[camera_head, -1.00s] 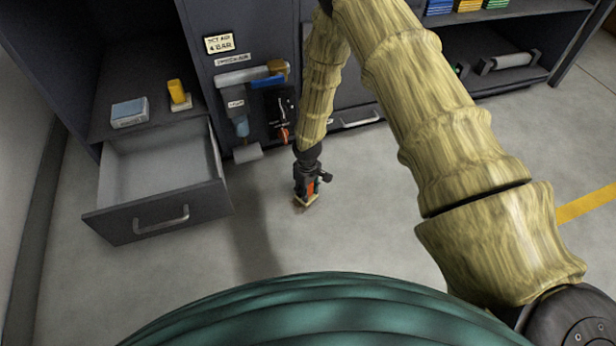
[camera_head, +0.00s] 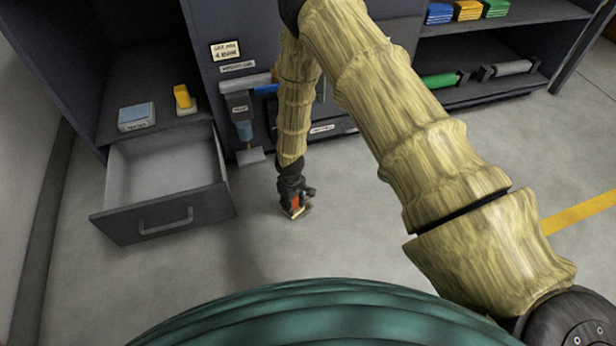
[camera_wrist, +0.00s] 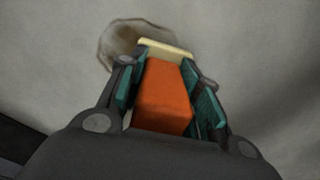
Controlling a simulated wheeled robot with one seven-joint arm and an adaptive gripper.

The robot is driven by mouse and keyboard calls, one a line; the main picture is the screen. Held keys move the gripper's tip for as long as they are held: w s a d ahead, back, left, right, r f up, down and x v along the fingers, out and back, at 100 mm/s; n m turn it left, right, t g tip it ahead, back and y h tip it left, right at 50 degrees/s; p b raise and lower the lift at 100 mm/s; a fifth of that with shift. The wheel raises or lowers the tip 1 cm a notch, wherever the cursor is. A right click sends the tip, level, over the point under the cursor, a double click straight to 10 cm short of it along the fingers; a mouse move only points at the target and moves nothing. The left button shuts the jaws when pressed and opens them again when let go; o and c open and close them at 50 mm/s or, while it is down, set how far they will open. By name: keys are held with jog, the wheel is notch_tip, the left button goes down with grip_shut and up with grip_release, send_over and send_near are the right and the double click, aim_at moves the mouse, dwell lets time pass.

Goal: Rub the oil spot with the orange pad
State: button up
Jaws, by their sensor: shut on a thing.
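My gripper (camera_wrist: 165,95) is shut on the orange pad (camera_wrist: 163,95), an orange block with a pale yellow layer at its far end. The pale end is at or very near the floor; I cannot tell if it touches. The brownish oil spot (camera_wrist: 112,42) lies on the grey floor at the upper left of the wrist view, and the pad's pale end partly covers its right side. In the head view my gripper (camera_head: 295,206) points down at the floor, right of the open drawer. The oil spot is hard to make out there.
An open, empty-looking drawer (camera_head: 165,222) juts out at the left. Above it a blue-and-white box (camera_head: 136,117) and a yellow item (camera_head: 183,98) sit on a shelf. A shelf at the right holds several coloured packs (camera_head: 467,11). The floor around my gripper is clear.

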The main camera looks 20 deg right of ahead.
jog(key=shift+d+p, duration=0.15)
jog(key=shift+p, duration=0.25)
jog(key=shift+d+f, duration=0.2)
jog(key=shift+d, duration=0.65)
jog(key=shift+d+r, duration=0.15)
jog(key=shift+d, duration=0.2)
jog(key=shift+d+p, duration=0.6)
jog(key=shift+d, duration=0.9)
jog(key=shift+d+p, duration=0.35)
jog(key=shift+d, duration=0.45)
notch_tip(320, 180, up, 2)
jog(key=shift+d+r+p, duration=0.1)
jog(key=shift+r+p, duration=0.1)
jog(key=shift+p, duration=0.5)
notch_tip(320, 180, up, 6)
jog(key=p, duration=0.5)
jog(key=shift+f, duration=0.2)
